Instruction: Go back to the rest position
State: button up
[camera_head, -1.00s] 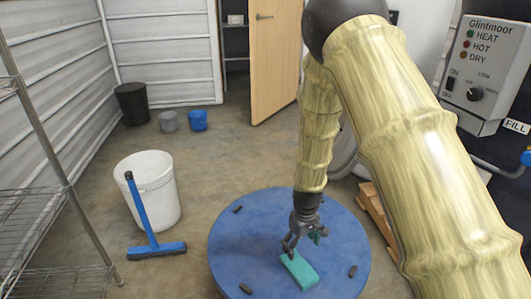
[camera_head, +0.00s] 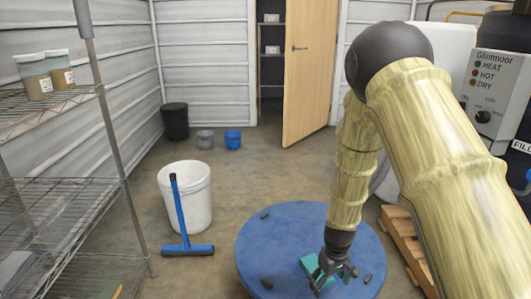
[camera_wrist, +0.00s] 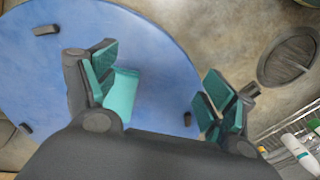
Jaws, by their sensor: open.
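My gripper (camera_head: 332,274) hangs pointing down over the round blue table (camera_head: 262,243) in the head view. A teal block (camera_head: 308,263) lies on the blue top, partly hidden behind my gripper. The block also shows in the wrist view (camera_wrist: 122,95), close beside the left finger and partly covered by it. From these views I cannot tell the height of the fingers above the block.
A blue squeegee (camera_head: 184,222) leans on a white bucket (camera_head: 200,200). A wire shelf (camera_head: 60,190) holds jars (camera_head: 34,76) at left. A wooden pallet (camera_head: 400,232) and the Glintmoor panel (camera_head: 497,90) are at right.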

jog(key=s+d+f+m, duration=0.1)
jog(key=s+d+f, duration=0.1)
jog(key=s+f, duration=0.6)
jog(key=s+d+f+m, duration=0.1)
jog(key=s+d+f, duration=0.1)
jog(key=s+f, duration=0.65)
jog(key=s+a+m, duration=0.1)
jog(key=s+m, duration=0.2)
jog(key=s, duration=1.7)
notch_tip(320, 180, up, 30)
jog(key=p, duration=3)
jog(key=shift+w+f, duration=0.15)
jog(key=shift+w, duration=0.2)
